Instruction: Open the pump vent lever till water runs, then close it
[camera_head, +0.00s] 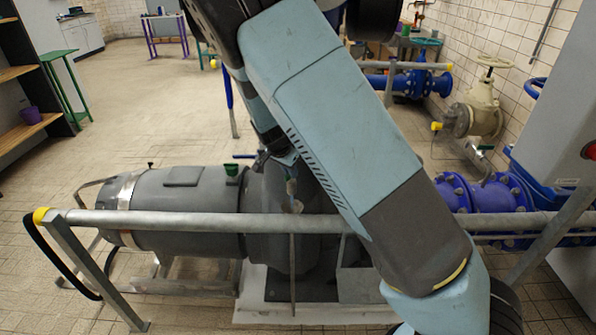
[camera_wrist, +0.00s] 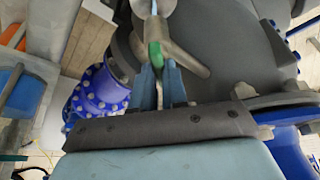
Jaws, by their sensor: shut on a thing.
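The vent lever has a green grip (camera_wrist: 155,54) and a grey metal valve body (camera_wrist: 180,52), seen at the top middle of the wrist view. My gripper (camera_wrist: 159,74) has its two blue fingers closed around the lever, just below the green part. The grey pump casing (camera_wrist: 235,45) lies behind it. In the head view the pump (camera_head: 262,222) stands in the middle, joined to a grey motor (camera_head: 185,195). I see no clear running water.
A grey pipe rail (camera_head: 180,219) runs across in front of the pump. Blue flanged piping (camera_head: 490,195) lies to the right, with a beige handwheel valve (camera_head: 482,112) behind it. A green-legged table (camera_head: 65,85) stands far left. Tiled floor is free behind the motor.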

